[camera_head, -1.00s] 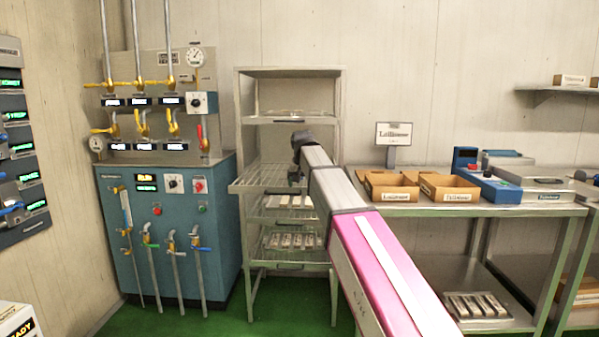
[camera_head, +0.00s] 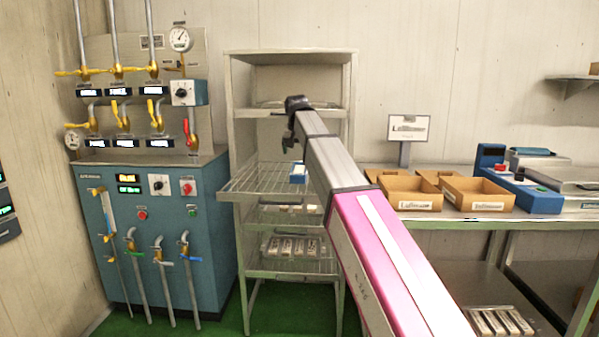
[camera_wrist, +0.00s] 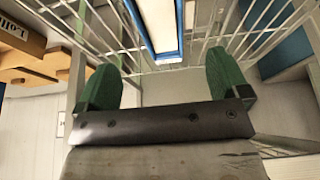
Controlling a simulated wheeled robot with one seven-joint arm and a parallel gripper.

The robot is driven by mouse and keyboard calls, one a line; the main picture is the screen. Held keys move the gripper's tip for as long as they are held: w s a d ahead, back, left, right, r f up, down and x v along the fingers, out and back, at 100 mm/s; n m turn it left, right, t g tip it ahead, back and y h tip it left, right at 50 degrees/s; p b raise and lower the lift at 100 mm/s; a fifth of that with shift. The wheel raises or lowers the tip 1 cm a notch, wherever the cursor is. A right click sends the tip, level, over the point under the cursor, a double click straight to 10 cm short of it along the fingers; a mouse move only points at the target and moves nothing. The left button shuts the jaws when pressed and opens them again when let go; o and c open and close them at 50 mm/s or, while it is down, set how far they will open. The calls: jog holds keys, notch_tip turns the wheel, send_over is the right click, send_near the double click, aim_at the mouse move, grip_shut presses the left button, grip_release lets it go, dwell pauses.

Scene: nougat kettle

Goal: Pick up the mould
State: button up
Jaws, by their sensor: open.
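A white, blue-edged long piece, which I take to be the mould (camera_wrist: 160,24), lies beyond my fingers in the wrist view, on or above a wire rack. In the head view, a small blue and white part of what looks like the same mould (camera_head: 298,173) shows on the pulled-out wire shelf (camera_head: 258,181), partly hidden by my arm. My gripper (camera_wrist: 163,80) is open, with its two green fingers apart and nothing between them. In the head view my gripper (camera_head: 289,140) is above that shelf, in front of the rack.
The metal rack (camera_head: 233,110) holds trays of bars (camera_head: 290,247) on a lower shelf. A blue valve cabinet (camera_head: 165,230) stands close at its left. On the right, a table carries cardboard boxes (camera_head: 412,193) and a sign (camera_head: 408,128).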

aim_at(299, 170)
jog(key=shift+w+x, duration=0.2)
jog(key=shift+x, duration=5.1)
jog(key=shift+f, duration=0.1)
jog(key=c, duration=1.2)
